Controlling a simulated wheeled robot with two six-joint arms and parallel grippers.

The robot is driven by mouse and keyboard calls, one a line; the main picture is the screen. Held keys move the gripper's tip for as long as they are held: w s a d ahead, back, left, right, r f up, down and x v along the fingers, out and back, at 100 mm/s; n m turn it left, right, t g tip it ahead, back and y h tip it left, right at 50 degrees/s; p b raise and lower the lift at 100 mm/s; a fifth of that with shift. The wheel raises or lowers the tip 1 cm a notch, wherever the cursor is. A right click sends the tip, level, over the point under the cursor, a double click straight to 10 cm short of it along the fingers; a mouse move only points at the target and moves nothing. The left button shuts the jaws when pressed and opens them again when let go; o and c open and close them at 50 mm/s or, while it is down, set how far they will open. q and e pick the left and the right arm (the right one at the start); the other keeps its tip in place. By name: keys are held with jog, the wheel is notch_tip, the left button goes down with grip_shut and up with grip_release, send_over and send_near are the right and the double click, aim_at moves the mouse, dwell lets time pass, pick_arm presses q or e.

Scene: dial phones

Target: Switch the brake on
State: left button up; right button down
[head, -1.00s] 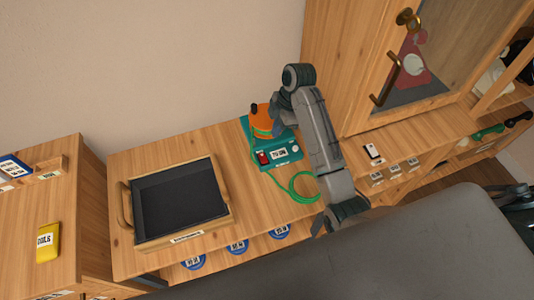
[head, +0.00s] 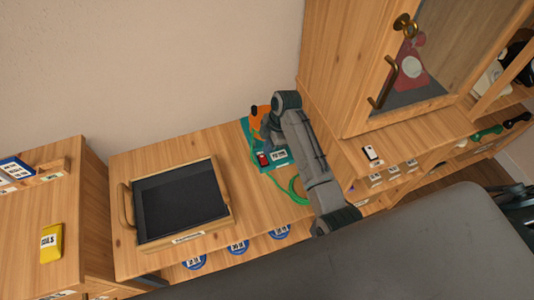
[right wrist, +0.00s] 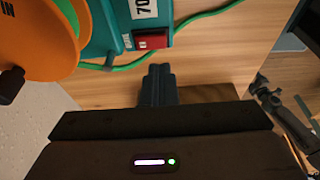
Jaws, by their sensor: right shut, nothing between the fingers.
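A teal box (head: 278,166) with an orange reel (head: 256,119) and a green cord stands on the wooden desk. A red switch (head: 263,159) sits on its front face, beside a white label. In the right wrist view, the red switch (right wrist: 152,41) is just beyond my right gripper (right wrist: 162,70), whose fingers are closed together and empty. They appear close to the switch, with a small gap in the picture. In the head view my right arm hides part of the reel and box. My left gripper is not in view.
A black-bottomed wooden tray (head: 180,205) with handles lies left of the box. A wooden cabinet (head: 350,70) with a glass door rises at the right. The green cord (head: 290,188) loops in front of the box. Desk space between tray and box is clear.

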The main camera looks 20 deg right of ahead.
aim_at(265, 162)
jog(key=shift+d+p+x, duration=0.15)
jog(key=shift+d+x, duration=0.05)
jog(key=shift+x, duration=0.65)
jog(key=shift+d+p+x, duration=0.1)
jog(key=shift+d+x, duration=0.1)
jog(key=shift+x, duration=0.65)
jog(key=shift+d+p+x, duration=0.15)
jog(key=shift+d+x, duration=0.05)
jog(key=shift+x, duration=0.65)
jog(key=shift+f, duration=0.15)
jog(key=shift+f, duration=0.1)
jog(key=shift+s+f, duration=0.1)
